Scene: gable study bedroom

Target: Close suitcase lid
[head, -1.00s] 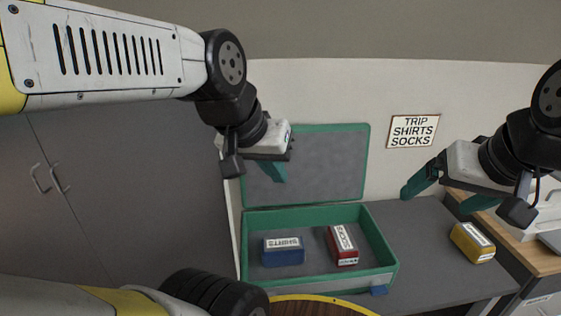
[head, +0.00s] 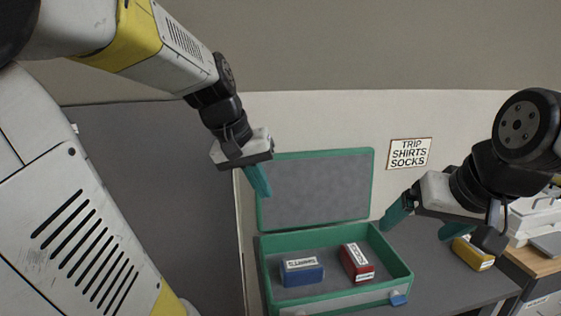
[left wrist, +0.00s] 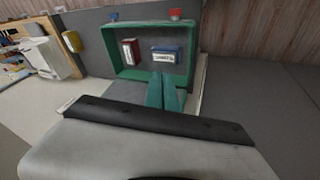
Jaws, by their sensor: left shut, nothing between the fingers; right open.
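The green suitcase (head: 340,301) stands open on the grey desk. Its lid (head: 315,190) is raised upright near the wall, with a grey inner face and green rim. Inside the base lie a blue box (head: 301,272) labelled as shirts and a red box (head: 357,263) labelled as socks. My left gripper (head: 258,181) is shut and empty, at the upper left corner of the lid in the head view; contact cannot be told. Its closed green fingers (left wrist: 166,92) show in the left wrist view. My right gripper (head: 425,222) is open and empty, right of the suitcase.
A yellow box (head: 473,254) lies on the desk (head: 437,273) right of the suitcase, behind my right gripper. A sign (head: 409,153) reading TRIP SHIRTS SOCKS hangs on the wall. A wooden-topped surface (head: 537,266) with white equipment is at the far right. Grey panelling stands left.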

